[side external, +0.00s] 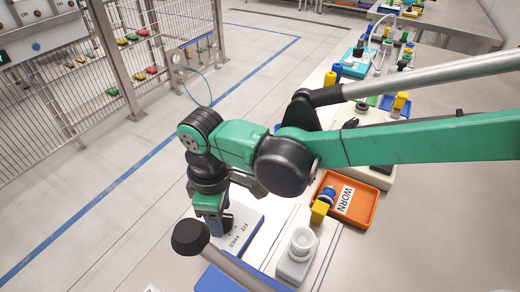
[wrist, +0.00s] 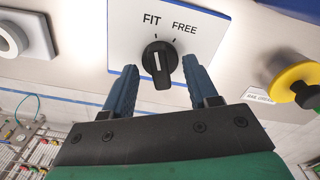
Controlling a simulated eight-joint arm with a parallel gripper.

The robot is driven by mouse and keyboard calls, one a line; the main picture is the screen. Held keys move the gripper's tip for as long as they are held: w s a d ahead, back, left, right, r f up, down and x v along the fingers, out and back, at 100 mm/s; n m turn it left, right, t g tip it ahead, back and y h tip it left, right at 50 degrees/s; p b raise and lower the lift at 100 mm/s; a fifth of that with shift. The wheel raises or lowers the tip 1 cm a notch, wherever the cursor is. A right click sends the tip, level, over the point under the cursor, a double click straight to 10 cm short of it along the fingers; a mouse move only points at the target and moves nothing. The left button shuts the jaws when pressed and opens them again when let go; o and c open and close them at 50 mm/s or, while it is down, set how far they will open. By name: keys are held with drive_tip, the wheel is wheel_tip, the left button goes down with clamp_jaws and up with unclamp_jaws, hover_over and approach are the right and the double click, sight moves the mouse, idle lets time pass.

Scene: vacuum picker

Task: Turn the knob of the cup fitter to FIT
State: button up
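The cup fitter's white panel (wrist: 205,45), marked FIT and FREE, fills the top middle of the wrist view. Its black knob (wrist: 162,80) has a white line that points up, nearer the FIT tick than the FREE tick. My gripper (wrist: 160,64) is open, with one blue finger to the left of the knob and one to the right. Clear gaps show between the fingers and the knob. In the side view my gripper (side external: 212,222) is over the fitter's panel (side external: 246,231), and the knob is hidden there.
An orange tray (side external: 372,207) labelled WORN lies to the right, with a yellow and blue part (side external: 321,207) at its left edge. A white cup-shaped piece on a base (side external: 299,261) stands nearby. A black-ended grey rod (side external: 232,266) is in front, over a blue-edged block.

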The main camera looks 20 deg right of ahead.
drive_tip(key=shift+r, duration=2.85)
drive_tip(key=w+d+r+m+t+y, duration=0.1)
drive_tip(key=w+d+r+m, duration=0.3)
drive_tip(key=d, duration=0.6)
drive_tip(key=s+d+m+t, duration=0.3)
drive_tip(key=d+m, duration=0.2)
drive_tip(key=d, duration=0.6)
drive_tip(key=s+d+r+m+t+h, duration=0.1)
drive_tip(key=s+d+m+t, duration=0.2)
drive_tip(key=d, duration=0.8)
drive_tip(key=shift+s+d+r+m, duration=0.15)
drive_tip(key=shift+s+d+m, duration=0.2)
drive_tip(key=shift+s+m, duration=0.5)
